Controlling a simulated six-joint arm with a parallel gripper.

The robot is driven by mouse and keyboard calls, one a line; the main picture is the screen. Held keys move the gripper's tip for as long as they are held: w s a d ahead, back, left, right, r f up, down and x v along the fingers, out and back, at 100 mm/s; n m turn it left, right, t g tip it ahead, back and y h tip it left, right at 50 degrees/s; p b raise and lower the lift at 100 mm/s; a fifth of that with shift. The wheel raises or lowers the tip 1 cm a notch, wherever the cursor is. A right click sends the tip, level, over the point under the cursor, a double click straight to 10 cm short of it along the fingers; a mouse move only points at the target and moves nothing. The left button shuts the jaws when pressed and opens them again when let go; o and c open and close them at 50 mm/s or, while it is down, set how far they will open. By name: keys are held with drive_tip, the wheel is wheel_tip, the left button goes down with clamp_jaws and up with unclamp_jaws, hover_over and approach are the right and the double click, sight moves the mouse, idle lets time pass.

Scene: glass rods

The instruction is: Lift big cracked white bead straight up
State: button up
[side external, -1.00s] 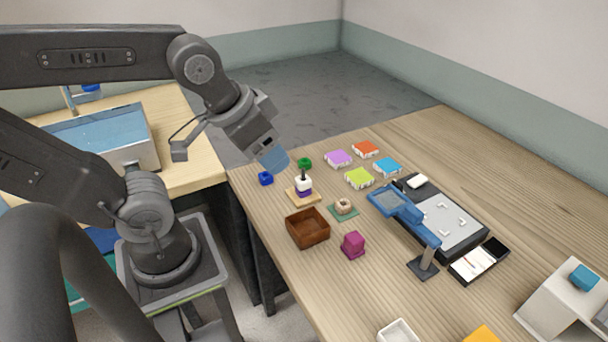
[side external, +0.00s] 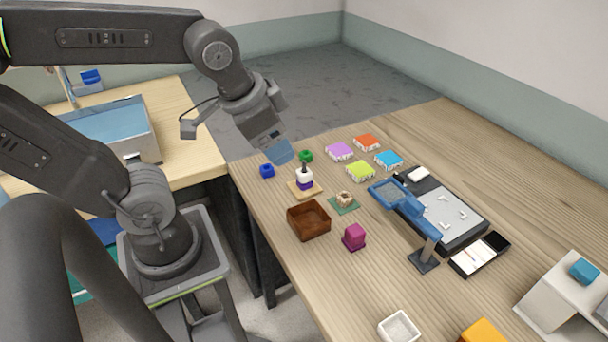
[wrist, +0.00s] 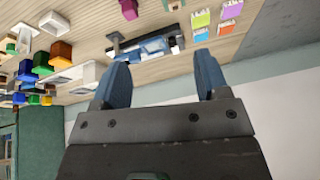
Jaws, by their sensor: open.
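A white bead (side external: 304,173) sits on top of a purple bead (side external: 305,184), both around a dark upright peg on a light wooden base (side external: 305,192) near the table's left edge. Any crack in the white bead is too small to tell. My gripper (side external: 281,152), with blue fingers, hangs above and to the left of the peg in the side view, apart from it. In the wrist view my gripper (wrist: 162,62) has its two fingers spread with nothing between them. I cannot pick out the white bead in the wrist view.
A green piece (side external: 306,156) and a blue piece (side external: 267,171) lie close to the peg. A brown box (side external: 309,221), a green mat (side external: 341,208) and a magenta block (side external: 354,238) stand nearer the front.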

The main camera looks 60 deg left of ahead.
drive_tip(key=w+a+f+m+g+y, duration=0.2)
drive_tip(key=w+a+f+m+g, duration=0.1)
drive_tip(key=w+m, duration=0.35)
drive_tip(key=m+g+y, duration=0.2)
drive_tip(key=m, duration=0.8)
approach(305, 169)
drive_tip(key=x, duration=1)
drive_tip(key=shift+a+f, duration=0.1)
drive_tip(key=shift+f, duration=0.2)
drive_tip(key=shift+c, duration=0.5)
drive_tip(key=c, duration=0.9)
